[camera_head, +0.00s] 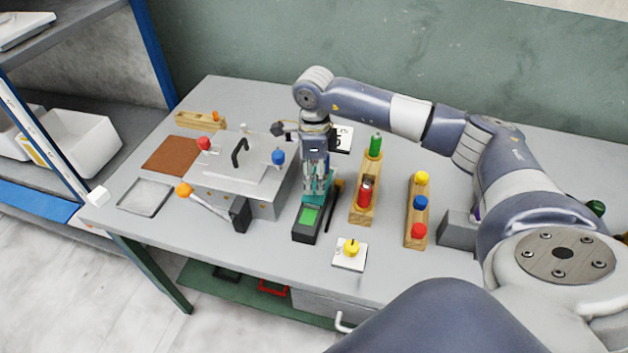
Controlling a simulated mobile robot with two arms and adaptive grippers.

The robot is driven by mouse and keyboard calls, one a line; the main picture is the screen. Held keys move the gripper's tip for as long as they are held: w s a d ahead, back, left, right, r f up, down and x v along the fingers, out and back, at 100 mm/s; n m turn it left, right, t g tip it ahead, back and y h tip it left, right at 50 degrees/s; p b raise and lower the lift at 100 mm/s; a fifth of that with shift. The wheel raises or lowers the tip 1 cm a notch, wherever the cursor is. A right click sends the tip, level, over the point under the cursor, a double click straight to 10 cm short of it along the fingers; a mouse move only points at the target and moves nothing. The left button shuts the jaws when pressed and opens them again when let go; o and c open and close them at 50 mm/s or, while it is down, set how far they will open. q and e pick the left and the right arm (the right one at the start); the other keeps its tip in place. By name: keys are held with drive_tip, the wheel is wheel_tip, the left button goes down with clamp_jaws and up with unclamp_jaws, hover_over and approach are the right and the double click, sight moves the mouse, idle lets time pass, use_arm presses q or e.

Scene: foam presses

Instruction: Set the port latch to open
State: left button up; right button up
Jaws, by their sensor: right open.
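A grey metal press box (262,203) stands on the left half of the table, with a black arched handle (240,152) on its lid. A red knob (204,143) is at the lid's left side and a blue knob (278,157) at its right side. No label shows which is the port latch, and the latch positions are too small to read. My right gripper (315,190) is open and points down, to the right of the box, over the far end of a device with a green screen (309,217). It is apart from both knobs. My left gripper is not in view.
An orange-ended lever (184,190) sticks out at the box's front left. Wooden racks with coloured handles (363,207) (417,212) stand to the right. A yellow knob on a white plate (350,254) is near the front edge. A grey tray (145,197) lies left.

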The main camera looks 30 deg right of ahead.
sight(314, 187)
drive_tip(key=shift+f+p, duration=0.3)
drive_tip(key=shift+f, duration=1.45)
